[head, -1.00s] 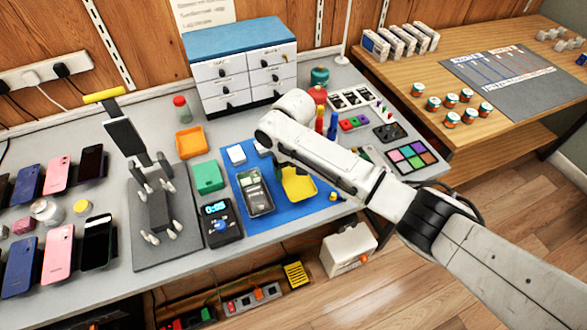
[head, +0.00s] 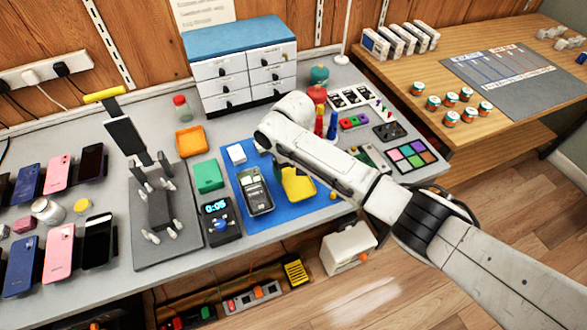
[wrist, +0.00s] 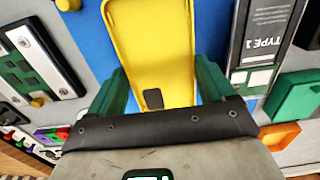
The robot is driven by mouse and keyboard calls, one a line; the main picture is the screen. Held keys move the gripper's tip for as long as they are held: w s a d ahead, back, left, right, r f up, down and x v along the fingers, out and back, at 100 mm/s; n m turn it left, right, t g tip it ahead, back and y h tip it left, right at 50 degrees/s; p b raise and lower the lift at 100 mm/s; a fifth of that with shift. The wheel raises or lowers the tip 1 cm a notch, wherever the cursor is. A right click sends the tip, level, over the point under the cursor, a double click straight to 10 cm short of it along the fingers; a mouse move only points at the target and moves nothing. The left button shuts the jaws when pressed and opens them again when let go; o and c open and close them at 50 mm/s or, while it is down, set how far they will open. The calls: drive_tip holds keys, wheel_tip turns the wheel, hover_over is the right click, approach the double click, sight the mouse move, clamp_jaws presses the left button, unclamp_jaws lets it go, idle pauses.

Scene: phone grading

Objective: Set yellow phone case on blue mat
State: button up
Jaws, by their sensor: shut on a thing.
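The yellow phone case (head: 299,185) is over the right part of the blue mat (head: 287,214), partly hidden by my arm in the head view. In the wrist view the yellow case (wrist: 155,40) lies lengthwise between the two green fingers of my gripper (wrist: 160,86), with blue mat (wrist: 212,40) behind it. My gripper is shut on the case. In the head view my wrist hides most of the gripper. I cannot tell whether the case touches the mat.
A grey phone-shaped unit (head: 255,191) lies on the mat left of the case; its label reads TYPE 1 in the wrist view. A green box (head: 208,175), an orange tray (head: 190,141) and a timer (head: 221,221) stand left of the mat. Bare mat shows at its front edge.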

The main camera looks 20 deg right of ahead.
idle(0.4)
drive_tip(key=o, duration=0.9)
drive_tip(key=shift+c, duration=0.2)
drive_tip(key=shift+r+p, duration=0.65)
drive_tip(key=shift+p, duration=0.3)
wheel_tip(320, 180, up, 7)
drive_tip(key=p, duration=0.7)
drive_tip(key=shift+f, duration=0.1)
idle(0.4)
